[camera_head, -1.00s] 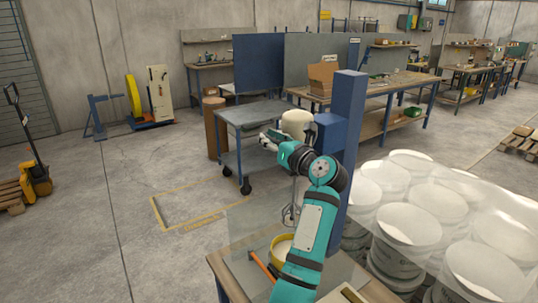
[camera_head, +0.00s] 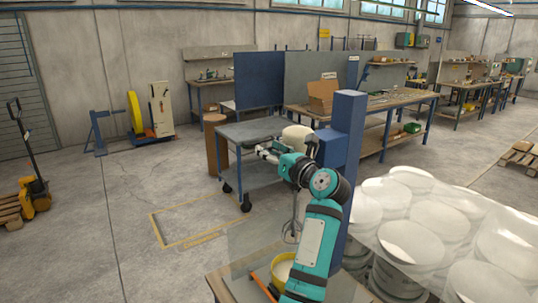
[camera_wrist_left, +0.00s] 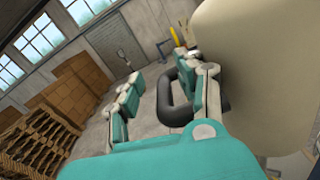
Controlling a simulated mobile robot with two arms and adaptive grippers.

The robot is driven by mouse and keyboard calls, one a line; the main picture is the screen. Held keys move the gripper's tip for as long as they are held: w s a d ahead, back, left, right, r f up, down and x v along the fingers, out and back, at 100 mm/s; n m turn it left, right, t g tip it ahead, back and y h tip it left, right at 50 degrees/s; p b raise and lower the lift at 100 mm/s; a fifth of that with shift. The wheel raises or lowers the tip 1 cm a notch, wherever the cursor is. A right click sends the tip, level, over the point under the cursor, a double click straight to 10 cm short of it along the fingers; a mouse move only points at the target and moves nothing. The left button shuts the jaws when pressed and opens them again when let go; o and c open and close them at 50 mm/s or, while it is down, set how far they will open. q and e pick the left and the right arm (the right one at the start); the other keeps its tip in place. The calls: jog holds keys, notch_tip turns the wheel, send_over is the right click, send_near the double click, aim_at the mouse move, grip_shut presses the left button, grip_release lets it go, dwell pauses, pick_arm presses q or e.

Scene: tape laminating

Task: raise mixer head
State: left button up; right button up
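The mixer stands on the bench, with a blue column (camera_head: 347,140) and a cream rounded head (camera_head: 297,136). A wire-like mixing tool (camera_head: 292,230) hangs below the head, over a yellow-rimmed bucket (camera_head: 283,268). My left gripper (camera_head: 264,152) is beside the head, on its left. In the left wrist view, the fingers of my left gripper (camera_wrist_left: 165,95) are spread wide. A black loop handle (camera_wrist_left: 168,100) is by the right-hand finger, which overlaps it; I cannot tell if they touch. The cream head (camera_wrist_left: 265,70) fills the right side there. My right gripper is not in view.
A clear panel (camera_head: 245,250) stands at the bench's left edge. Several wrapped white buckets (camera_head: 430,220) stand right of the mixer. A grey cart (camera_head: 235,133) is behind my left gripper. The floor to the left is mostly free.

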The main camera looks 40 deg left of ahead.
pick_arm(q)
jog(key=shift+w+d+f, duration=0.1)
jog(key=shift+d+f, duration=0.05)
jog(key=shift+d, duration=0.1)
jog(key=v, duration=0.7)
jog(key=shift+d, duration=0.1)
